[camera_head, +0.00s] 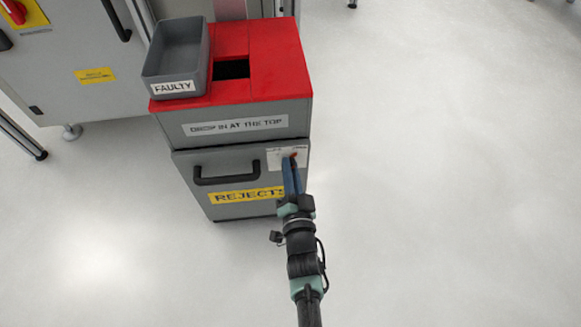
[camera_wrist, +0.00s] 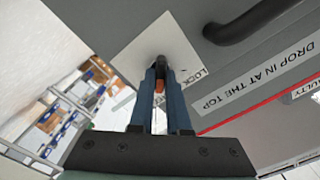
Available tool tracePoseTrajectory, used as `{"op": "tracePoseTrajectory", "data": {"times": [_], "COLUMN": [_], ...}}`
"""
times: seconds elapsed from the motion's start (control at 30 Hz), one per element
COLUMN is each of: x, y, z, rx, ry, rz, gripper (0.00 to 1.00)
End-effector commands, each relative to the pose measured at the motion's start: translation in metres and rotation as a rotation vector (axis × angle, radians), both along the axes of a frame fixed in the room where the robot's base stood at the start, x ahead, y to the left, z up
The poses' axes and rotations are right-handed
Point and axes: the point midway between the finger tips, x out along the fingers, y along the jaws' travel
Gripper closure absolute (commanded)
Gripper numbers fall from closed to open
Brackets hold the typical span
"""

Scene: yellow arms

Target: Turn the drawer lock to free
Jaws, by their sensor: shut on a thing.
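The drawer lock is a small orange-red knob (camera_head: 293,154) on a white plate (camera_head: 274,160) at the upper right of the grey drawer front (camera_head: 190,162). My gripper (camera_head: 292,165) reaches up to the plate with its blue fingers and is shut on the knob. In the wrist view the knob (camera_wrist: 158,88) shows orange between the two fingers (camera_wrist: 159,78), in front of the white plate (camera_wrist: 135,50). The word LOCK is readable beside the fingers there. The fingers hide much of the knob and plate, so I cannot tell which setting it points to.
A black drawer handle (camera_head: 227,178) is left of the lock, above a yellow REJECTS label (camera_head: 235,195). A grey FAULTY tray (camera_head: 165,78) sits on the cabinet's red top (camera_head: 281,60), beside its dark opening. The floor around the cabinet's front and right is clear.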

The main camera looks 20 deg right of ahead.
Motion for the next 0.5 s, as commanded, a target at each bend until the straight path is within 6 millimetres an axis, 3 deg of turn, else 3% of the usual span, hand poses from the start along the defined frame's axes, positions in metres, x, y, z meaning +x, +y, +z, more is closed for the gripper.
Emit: {"op": "tracePoseTrajectory", "data": {"times": [0.5], "x": [0.0], "y": [-0.0001], "z": [-0.0004], "rx": [0.045], "ry": [-0.013], "rz": [0.0], "gripper": [1.0]}}
